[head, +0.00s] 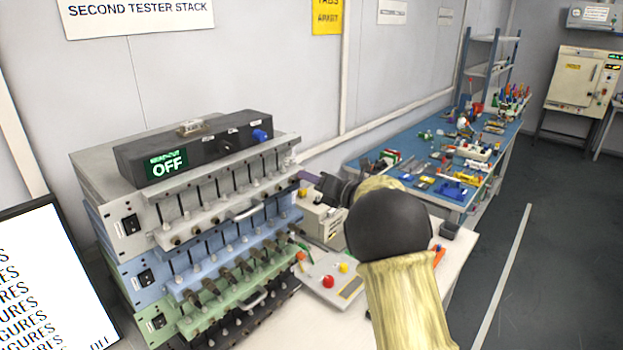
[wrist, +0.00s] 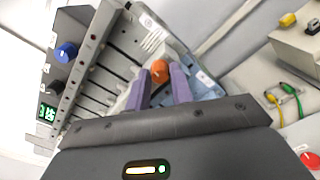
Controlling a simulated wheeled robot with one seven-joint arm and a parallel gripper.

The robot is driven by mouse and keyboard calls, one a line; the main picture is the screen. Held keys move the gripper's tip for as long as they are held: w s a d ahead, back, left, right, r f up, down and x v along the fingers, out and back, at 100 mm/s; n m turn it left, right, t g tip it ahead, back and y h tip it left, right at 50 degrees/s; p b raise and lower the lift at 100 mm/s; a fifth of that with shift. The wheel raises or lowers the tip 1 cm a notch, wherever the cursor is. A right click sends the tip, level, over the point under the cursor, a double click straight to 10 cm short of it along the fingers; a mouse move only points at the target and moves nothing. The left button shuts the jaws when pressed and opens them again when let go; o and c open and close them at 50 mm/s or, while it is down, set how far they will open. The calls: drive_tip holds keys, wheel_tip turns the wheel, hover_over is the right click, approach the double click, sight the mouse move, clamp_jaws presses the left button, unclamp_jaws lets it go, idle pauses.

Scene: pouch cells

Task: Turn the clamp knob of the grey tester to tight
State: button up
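The grey tester (head: 115,200) is the top unit of the stack in the head view, with a row of clamps along its front. An orange knob (wrist: 159,71) shows in the wrist view at the end of a pale grey unit. The purple fingers of my gripper (wrist: 160,84) stand apart, one on each side of the knob at their tips. I cannot tell whether they touch it. In the head view my gripper (head: 309,178) is at the right end of the grey tester, and the knob is not clearly visible there.
A black box (head: 215,145) with a green OFF display and a blue knob (head: 260,135) sits on the grey tester. Blue (head: 125,250) and green (head: 140,318) testers are below. A beige box (head: 322,222) and red button (head: 328,281) stand close on the right.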

clamp_jaws()
drive_tip(key=shift+m, duration=0.4)
drive_tip(key=shift+f+m+p, duration=0.15)
drive_tip(key=shift+m+p, duration=5.2)
drive_tip(key=shift+m, duration=9.55)
drive_tip(key=shift+f, duration=0.1)
